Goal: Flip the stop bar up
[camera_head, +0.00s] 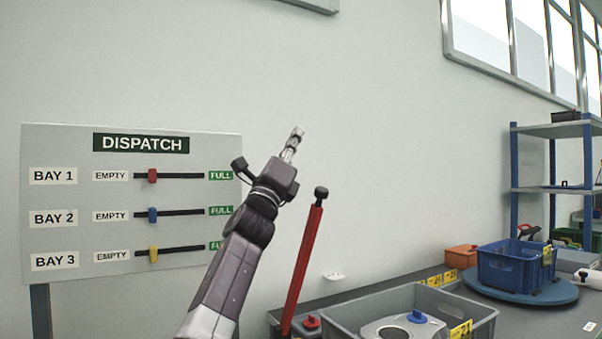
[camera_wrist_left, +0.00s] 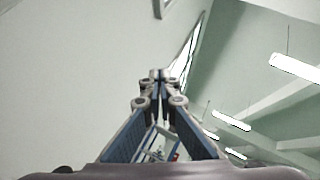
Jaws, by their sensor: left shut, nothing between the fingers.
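The stop bar is a red bar (camera_head: 302,265) with a black knob (camera_head: 321,192) at its top end. It stands nearly upright, leaning a little to the right in the head view, and its lower end is at a red-capped part near the bench. My left gripper (camera_head: 297,134) is raised above and left of the knob, apart from it, pointing up. The left wrist view shows its fingertips (camera_wrist_left: 160,75) together with nothing between them. The bar is not clearly seen in that view. My right gripper is not in view.
A grey crate (camera_head: 347,303) holding a casting stands on the bench right of the bar. A blue crate (camera_head: 490,268) sits on a round blue turntable (camera_head: 520,293). A DISPATCH board (camera_head: 75,145) stands left of my arm. The wall above is clear.

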